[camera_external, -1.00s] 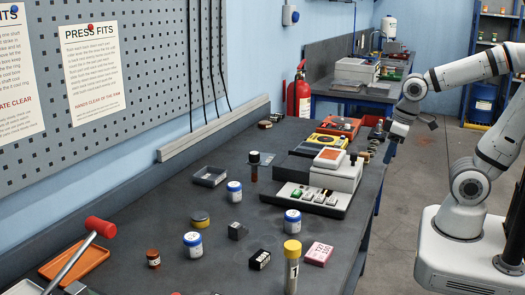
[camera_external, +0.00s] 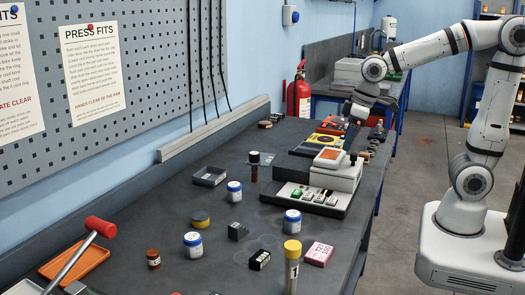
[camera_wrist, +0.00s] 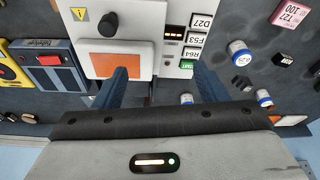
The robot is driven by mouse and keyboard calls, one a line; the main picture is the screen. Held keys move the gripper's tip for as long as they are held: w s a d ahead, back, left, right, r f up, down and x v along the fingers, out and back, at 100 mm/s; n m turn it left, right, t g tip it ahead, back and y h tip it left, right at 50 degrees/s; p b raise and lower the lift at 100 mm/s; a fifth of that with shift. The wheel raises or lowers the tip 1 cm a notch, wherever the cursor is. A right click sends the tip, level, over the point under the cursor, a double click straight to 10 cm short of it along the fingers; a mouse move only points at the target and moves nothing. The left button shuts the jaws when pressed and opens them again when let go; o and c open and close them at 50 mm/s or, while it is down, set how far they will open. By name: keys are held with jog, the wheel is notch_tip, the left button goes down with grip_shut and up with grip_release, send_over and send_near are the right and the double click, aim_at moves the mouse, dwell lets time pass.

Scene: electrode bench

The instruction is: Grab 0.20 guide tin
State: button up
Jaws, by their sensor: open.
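Three white tins with blue lids stand on the bench. In the external view one is behind the middle (camera_external: 234,191), one further front (camera_external: 193,244), and one near the pink box (camera_external: 292,221). Their labels are too small to read there. In the wrist view the tin near the pink box (camera_wrist: 240,52) seems to read 0.25. The other two (camera_wrist: 187,98) (camera_wrist: 265,97) show no number I can read.
A yellow meter (camera_external: 326,141), black boxes (camera_external: 260,259), the pink box (camera_external: 319,254) and a tall yellow-capped cylinder (camera_external: 292,268) stand around.

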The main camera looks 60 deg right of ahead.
jog(key=w+a+r+n, duration=0.1)
jog(key=w+a, duration=0.5)
jog(key=w, duration=0.2)
jog(key=n+y+p, duration=0.3)
jog(key=n+p, duration=0.2)
jog(key=n, duration=0.1)
send_over(193, 236)
jog(key=s+d, duration=0.1)
jog(key=s, duration=0.1)
notch_tip(193, 236, down, 10)
jog(key=shift+d+p+x, duration=0.2)
jog(key=shift+p+x, duration=0.25)
jog(key=shift+x, duration=0.9)
jog(key=shift+d+p+x, duration=0.2)
jog(key=shift+p+x, duration=0.2)
jog(key=shift+x, duration=0.9)
jog(key=shift+d+p+x, duration=0.15)
jog(key=shift+p+x, duration=0.3)
jog(key=shift+x, duration=0.9)
jog(key=shift+f, duration=0.2)
jog(key=shift+c, duration=0.4)
jog(key=c, duration=1.1)
